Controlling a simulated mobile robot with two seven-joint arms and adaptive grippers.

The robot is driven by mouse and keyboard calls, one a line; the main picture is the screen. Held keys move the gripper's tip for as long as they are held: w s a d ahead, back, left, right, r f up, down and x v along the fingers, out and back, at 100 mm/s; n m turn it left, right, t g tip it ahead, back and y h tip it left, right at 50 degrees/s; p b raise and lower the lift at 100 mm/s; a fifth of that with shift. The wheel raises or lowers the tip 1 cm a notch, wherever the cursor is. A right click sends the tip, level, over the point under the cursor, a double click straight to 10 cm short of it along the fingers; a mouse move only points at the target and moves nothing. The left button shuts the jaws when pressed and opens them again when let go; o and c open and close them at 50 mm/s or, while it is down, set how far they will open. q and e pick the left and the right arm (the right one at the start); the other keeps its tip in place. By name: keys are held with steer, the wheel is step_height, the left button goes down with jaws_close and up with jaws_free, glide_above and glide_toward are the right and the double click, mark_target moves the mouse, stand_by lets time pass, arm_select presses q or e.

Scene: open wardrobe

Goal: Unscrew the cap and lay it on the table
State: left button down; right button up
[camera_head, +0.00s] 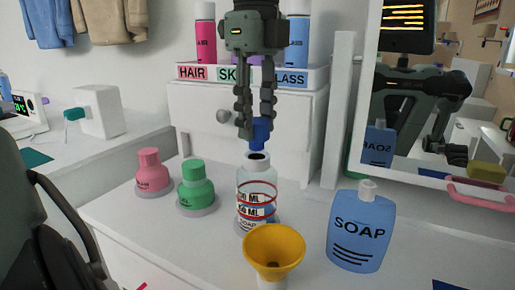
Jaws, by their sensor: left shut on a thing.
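My left gripper (256,125) comes down from the top centre with its fingers shut on a blue cap (261,131). The cap is held just above a clear bottle (257,185) with red rings and volume labels. The bottle stands upright on the white table (325,265), and its dark round mouth shows open below the cap. A small gap seems to lie between cap and mouth. My right gripper is not directly in view.
A yellow funnel (274,250) stands in front of the bottle. A blue SOAP bottle (361,232) is at the right, before a mirror (415,170). Pink (152,172) and green (196,185) bottles stand left. A labelled shelf box (300,78) is behind. Table is clear between funnel and SOAP bottle.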

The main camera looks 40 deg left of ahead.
arm_select(q)
steer(key=shift+r, duration=0.1)
steer(key=shift+r+p, duration=1.65)
steer(key=shift+r, duration=0.3)
steer(key=shift+f, duration=0.1)
